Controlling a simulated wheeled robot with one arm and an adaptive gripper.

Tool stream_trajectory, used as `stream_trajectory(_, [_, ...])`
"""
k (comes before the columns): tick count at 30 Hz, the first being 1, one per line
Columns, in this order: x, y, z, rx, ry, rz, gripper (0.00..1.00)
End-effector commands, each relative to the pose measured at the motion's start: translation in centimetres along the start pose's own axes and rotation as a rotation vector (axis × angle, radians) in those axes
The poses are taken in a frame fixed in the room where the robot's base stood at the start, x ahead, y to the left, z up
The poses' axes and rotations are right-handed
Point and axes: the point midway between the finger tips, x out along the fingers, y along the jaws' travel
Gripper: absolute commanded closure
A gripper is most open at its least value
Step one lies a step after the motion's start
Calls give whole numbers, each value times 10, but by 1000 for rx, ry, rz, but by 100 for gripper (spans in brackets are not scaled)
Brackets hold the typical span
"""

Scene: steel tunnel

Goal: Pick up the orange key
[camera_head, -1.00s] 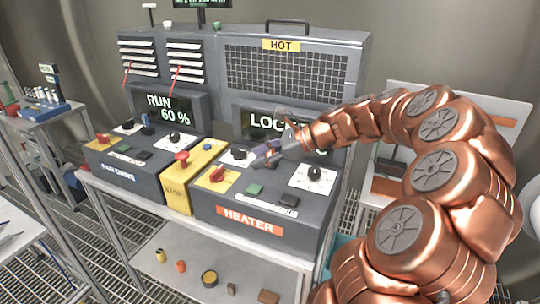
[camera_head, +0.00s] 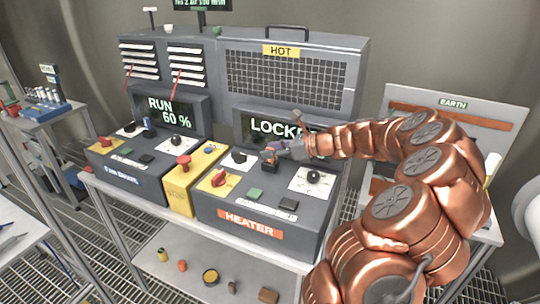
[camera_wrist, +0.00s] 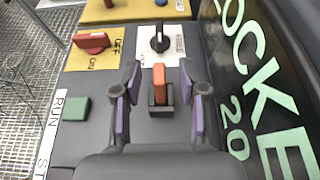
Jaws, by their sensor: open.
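The orange key (camera_wrist: 159,77) stands upright in a black socket (camera_wrist: 160,104) on the top of the heater console (camera_head: 232,207). In the head view the key (camera_head: 269,157) shows just left of my gripper (camera_head: 280,150). In the wrist view my gripper (camera_wrist: 159,84) is open, with one purple-padded finger on each side of the key. I see gaps between the key and both fingers. Nothing is held.
A red OFF/ON switch (camera_wrist: 92,42), a black knob (camera_wrist: 160,38) and a green button (camera_wrist: 75,108) are close by. The locked display (camera_head: 270,124) rises right behind the key. A second knob (camera_head: 314,176) sits to the right.

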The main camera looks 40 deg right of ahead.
Motion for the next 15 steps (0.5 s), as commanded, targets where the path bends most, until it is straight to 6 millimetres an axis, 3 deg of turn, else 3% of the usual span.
stream_trajectory(11, [10,0,-1,0,1,0,58])
stream_trajectory(15, [10,0,-1,0,1,1,73])
